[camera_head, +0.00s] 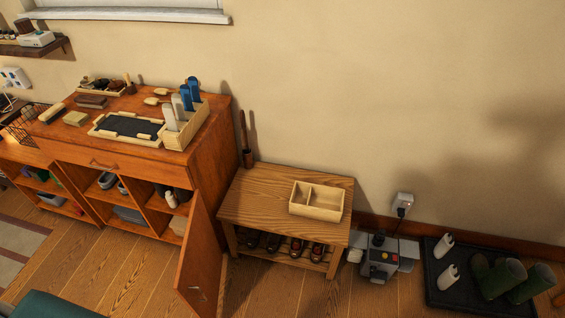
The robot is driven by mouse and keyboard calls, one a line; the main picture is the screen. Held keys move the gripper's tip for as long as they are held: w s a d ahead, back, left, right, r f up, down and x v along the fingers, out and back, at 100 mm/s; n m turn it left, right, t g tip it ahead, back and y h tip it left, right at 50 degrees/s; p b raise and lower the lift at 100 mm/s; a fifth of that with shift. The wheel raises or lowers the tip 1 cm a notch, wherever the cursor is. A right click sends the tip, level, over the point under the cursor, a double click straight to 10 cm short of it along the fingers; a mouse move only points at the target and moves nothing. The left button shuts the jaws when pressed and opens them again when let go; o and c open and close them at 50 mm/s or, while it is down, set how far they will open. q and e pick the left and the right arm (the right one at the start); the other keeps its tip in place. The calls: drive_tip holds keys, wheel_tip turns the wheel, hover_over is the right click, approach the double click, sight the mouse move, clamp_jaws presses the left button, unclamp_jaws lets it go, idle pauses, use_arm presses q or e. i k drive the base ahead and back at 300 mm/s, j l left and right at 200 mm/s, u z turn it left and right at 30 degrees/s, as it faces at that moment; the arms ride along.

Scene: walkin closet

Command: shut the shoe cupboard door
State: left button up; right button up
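The shoe cupboard (214,157) is an orange-brown wooden unit at the left against the wall. Its door (202,262) stands open at the cupboard's right end, swung out toward the front. Behind the open front are compartments with shoes (107,180) and bottles (171,199). The door's upper part is close to the left side of the wooden bench (286,187); I cannot tell whether they touch. Neither of my grippers shows in the head view.
A tray (97,133) and a bottle caddy (190,131) stand on the cupboard top. The bench holds a divided box (316,201), with shoes below. A grey device (381,256) and a boot tray (440,298) are at right. A dark green seat (55,306) is at bottom left.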

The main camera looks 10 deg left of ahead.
sight(197, 281)
drive_tip(key=u, duration=1.35)
